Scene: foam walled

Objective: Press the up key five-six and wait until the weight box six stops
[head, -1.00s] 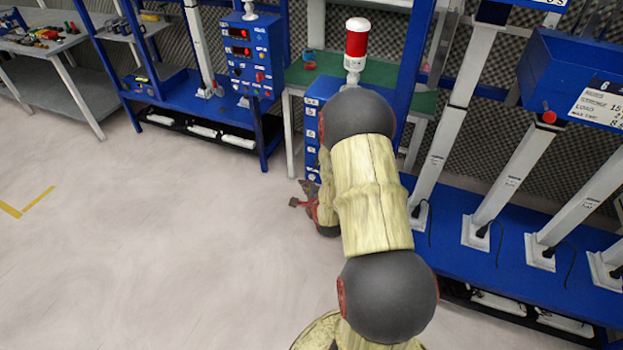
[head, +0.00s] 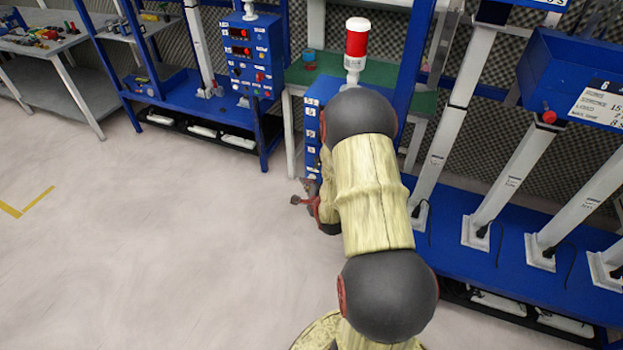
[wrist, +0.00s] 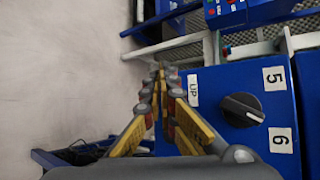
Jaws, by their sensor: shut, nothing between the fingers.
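The blue control box (head: 312,130) stands under the red and white beacon, partly hidden by my arm. Weight box six (head: 560,75) is blue, at upper right.
A red and white beacon (head: 356,45) stands near the green shelf (head: 420,100). Another blue panel with red displays (head: 250,60) is to the left. White columns rise from the blue bench (head: 450,225) at right. The floor (head: 150,250) at left is clear.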

